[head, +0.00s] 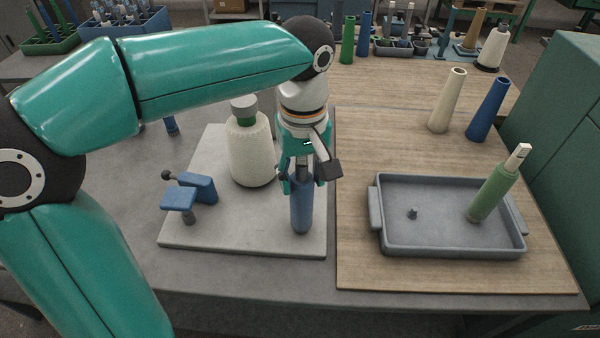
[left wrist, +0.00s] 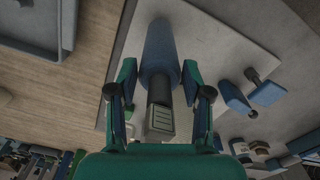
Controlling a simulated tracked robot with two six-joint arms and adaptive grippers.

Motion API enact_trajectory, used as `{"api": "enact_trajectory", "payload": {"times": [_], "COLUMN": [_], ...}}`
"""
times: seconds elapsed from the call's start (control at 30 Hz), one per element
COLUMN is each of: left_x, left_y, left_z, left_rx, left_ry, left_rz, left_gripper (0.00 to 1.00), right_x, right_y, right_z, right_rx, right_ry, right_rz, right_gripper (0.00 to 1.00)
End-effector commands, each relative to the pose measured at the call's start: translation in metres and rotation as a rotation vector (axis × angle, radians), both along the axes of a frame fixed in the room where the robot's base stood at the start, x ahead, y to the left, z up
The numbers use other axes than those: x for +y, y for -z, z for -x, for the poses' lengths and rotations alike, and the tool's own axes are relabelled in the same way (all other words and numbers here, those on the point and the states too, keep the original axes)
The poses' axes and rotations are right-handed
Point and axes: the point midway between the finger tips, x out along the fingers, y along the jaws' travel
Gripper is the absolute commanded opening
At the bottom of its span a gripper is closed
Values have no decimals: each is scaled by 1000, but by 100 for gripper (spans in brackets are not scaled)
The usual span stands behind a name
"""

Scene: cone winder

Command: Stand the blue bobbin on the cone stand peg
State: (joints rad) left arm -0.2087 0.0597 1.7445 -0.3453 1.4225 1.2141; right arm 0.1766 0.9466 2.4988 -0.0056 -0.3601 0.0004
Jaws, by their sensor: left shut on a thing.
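The blue bobbin (head: 301,207) is upright over the front right of the pale grey plate (head: 240,238). My left gripper (head: 303,183) is shut on its narrow dark upper part from above. In the left wrist view, the bobbin (left wrist: 160,52) extends away between the two fingers (left wrist: 158,88). Its lower end hides whatever is beneath it, so I cannot tell whether it sits on a peg or just above the plate. A short bare peg (head: 412,213) stands in the grey tray (head: 440,251). My right gripper is not in view.
A green bobbin (head: 492,192) leans at the tray's right. A cream cone (head: 447,100) and a blue cone (head: 488,110) stand behind. On the plate are a ribbed cream package (head: 250,150) and a blue bracket (head: 190,192). The board's front (head: 440,275) is clear.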

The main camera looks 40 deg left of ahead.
Motion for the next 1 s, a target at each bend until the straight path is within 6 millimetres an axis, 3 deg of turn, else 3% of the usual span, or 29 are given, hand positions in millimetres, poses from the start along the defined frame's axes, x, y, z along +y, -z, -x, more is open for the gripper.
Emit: {"api": "enact_trajectory", "payload": {"times": [0.17,0.2,0.37,0.6,0.73,1.0], "left_x": [0,0,0,0,0,0], "left_y": [0,0,0,0,0,0], "left_z": [0,0,0,0,0,0], "left_rx": [0,0,0,0,0,0], "left_ry": [0,0,0,0,0,0], "left_rz": [0,0,0,0,0,0], "left_gripper": [22,53,79,80,100,100], "right_x": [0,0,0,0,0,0], "right_y": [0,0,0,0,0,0], "right_z": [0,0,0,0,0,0], "right_rx": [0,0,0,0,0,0], "right_ry": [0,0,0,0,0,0], "right_rz": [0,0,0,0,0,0], "right_gripper": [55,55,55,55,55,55]}}
